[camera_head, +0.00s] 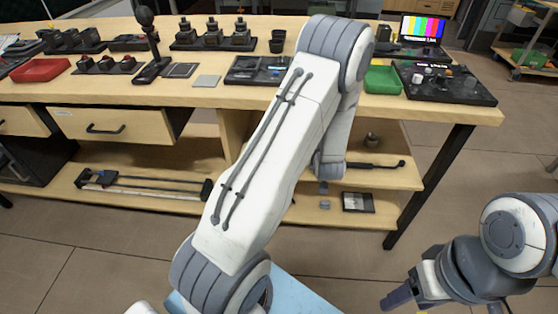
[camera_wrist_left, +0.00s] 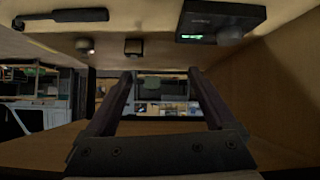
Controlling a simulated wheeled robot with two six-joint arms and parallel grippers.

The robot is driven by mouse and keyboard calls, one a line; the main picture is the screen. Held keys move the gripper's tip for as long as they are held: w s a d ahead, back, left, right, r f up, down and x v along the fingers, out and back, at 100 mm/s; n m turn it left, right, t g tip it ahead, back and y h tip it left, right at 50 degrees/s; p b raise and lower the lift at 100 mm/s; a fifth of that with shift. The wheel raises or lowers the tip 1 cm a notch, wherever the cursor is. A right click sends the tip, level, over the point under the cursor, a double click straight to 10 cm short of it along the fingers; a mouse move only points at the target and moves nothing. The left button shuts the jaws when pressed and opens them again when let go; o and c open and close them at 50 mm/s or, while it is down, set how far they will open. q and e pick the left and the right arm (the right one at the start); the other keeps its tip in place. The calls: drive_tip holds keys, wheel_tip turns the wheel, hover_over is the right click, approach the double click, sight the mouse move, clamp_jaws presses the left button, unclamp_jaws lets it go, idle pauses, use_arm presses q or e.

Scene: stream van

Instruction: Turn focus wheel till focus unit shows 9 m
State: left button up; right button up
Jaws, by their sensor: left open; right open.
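A dark box that looks like the focus unit (camera_wrist_left: 215,18) is at the top right of the left wrist view, which appears upside down. It has a small green lit display (camera_wrist_left: 192,37), too small to read. A round grey knob, likely the focus wheel (camera_wrist_left: 231,34), sits beside the display. My left gripper (camera_wrist_left: 160,84) is open, its fingers apart from the box and knob. A dark square box (camera_head: 357,202) on the lower shelf may be the same unit. My right gripper (camera_head: 402,300) is open, low at the right, away from the bench.
The bench top above carries a red tray (camera_head: 40,70), a green tray (camera_head: 383,80), a control panel (camera_head: 443,83) and a colour-bar monitor (camera_head: 422,28). A table leg (camera_head: 430,185) stands at right.

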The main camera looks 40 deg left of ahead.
use_arm(q)
drive_tip(key=s+a+f+y, duration=0.1)
drive_tip(key=a+f, duration=0.1)
drive_tip(key=a, duration=0.2)
drive_tip(key=s+a+f+n+y+b, duration=0.1)
drive_tip(key=a+f+y, duration=0.1)
drive_tip(key=a, duration=0.2)
drive_tip(key=s+a+f+n+y+b, duration=0.1)
drive_tip(key=a+f, duration=0.2)
drive_tip(key=a, duration=0.1)
drive_tip(key=shift+s+f+g+y, duration=0.1)
drive_tip(key=shift+s+g+y, duration=0.2)
drive_tip(key=shift+s+g, duration=0.1)
drive_tip(key=shift+w+a+f, duration=0.15)
drive_tip(key=shift+w+a, duration=0.05)
drive_tip(key=shift+a, duration=0.1)
drive_tip(key=b+x, duration=0.2)
drive_tip(key=x, duration=0.7)
drive_tip(key=shift+w+a, duration=0.1)
drive_tip(key=shift+w, duration=0.05)
use_arm(e)
wheel_tip(320, 180, down, 6)
drive_tip(key=shift+r, duration=0.25)
use_arm(q)
drive_tip(key=c, duration=1.4)
